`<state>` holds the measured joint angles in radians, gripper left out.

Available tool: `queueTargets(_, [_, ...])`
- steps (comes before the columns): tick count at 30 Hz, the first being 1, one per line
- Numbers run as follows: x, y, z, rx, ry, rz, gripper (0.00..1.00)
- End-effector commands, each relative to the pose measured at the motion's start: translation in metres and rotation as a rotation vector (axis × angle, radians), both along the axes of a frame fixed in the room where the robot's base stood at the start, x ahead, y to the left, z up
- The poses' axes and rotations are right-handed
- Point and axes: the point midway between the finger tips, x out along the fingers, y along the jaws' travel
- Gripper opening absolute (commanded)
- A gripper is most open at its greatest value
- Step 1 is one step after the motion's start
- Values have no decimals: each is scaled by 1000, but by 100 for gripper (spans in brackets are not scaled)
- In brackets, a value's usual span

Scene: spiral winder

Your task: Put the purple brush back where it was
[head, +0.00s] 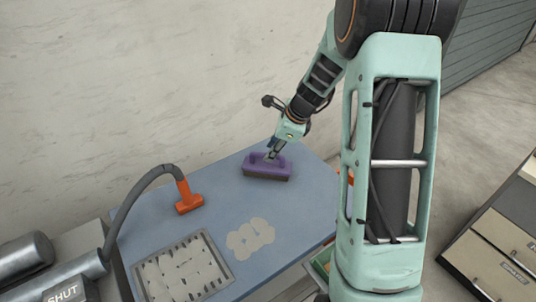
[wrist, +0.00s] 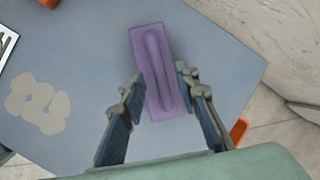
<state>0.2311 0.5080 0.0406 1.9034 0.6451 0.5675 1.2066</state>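The purple brush (head: 267,167) lies on the blue table top (head: 215,215) near its back edge, handle up and dark bristles down. In the wrist view the brush (wrist: 153,42) points away from me, with its raised handle along its middle. My gripper (head: 271,153) is just above the brush in the head view. In the wrist view my gripper (wrist: 160,77) is open, with one finger toward each side of the brush's near half and gaps between fingers and handle. Contact with the brush cannot be told.
An orange nozzle (head: 189,198) on a grey hose stands left of the brush. A pale blotchy patch (head: 250,237) and a framed grate (head: 185,272) are at the table's front. A wall rises behind the table. An orange thing (wrist: 238,131) shows at the table's edge in the wrist view.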

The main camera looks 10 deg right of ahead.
Motion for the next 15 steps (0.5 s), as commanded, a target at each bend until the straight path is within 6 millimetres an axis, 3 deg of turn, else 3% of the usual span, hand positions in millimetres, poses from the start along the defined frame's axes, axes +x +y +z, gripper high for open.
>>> queueTargets(6, [-13,-13,42,-1,-4,-1,29])
queueTargets(15, [-23,-22,69,0,0,0,29])
